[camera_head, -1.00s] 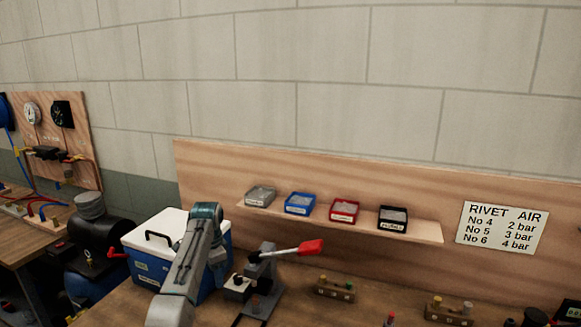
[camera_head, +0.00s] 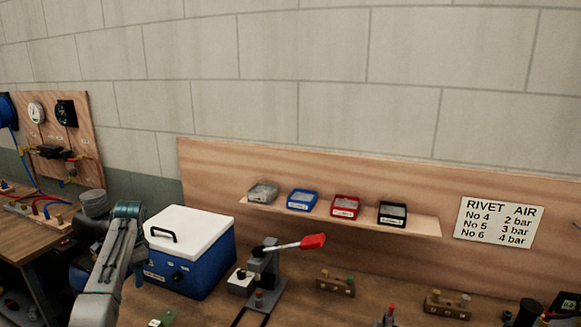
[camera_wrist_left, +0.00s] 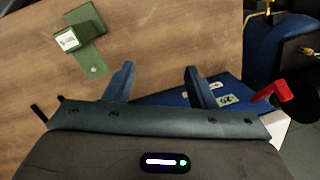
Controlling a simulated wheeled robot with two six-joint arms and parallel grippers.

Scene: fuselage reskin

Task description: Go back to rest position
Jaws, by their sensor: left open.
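My left gripper (camera_wrist_left: 158,78) shows in the left wrist view, with its two dark fingers apart and nothing between them. It is above the wooden bench (camera_wrist_left: 150,30). In the head view my left arm comes in at the lower left, in front of the blue cooler box's left side; the fingers cannot be made out there. A green block with a white label (camera_wrist_left: 82,28) lies on the bench, apart from the fingers; part of a green thing (camera_head: 166,317) shows at the head view's bottom edge. My right gripper is not in view.
The blue cooler with a white lid (camera_head: 195,250) stands beside my left arm. A lever press with a red handle (camera_head: 265,270) stands right of it. A shelf (camera_head: 420,226) holds several small bins. A black-and-blue tank (camera_wrist_left: 275,50) is near the gripper's right side.

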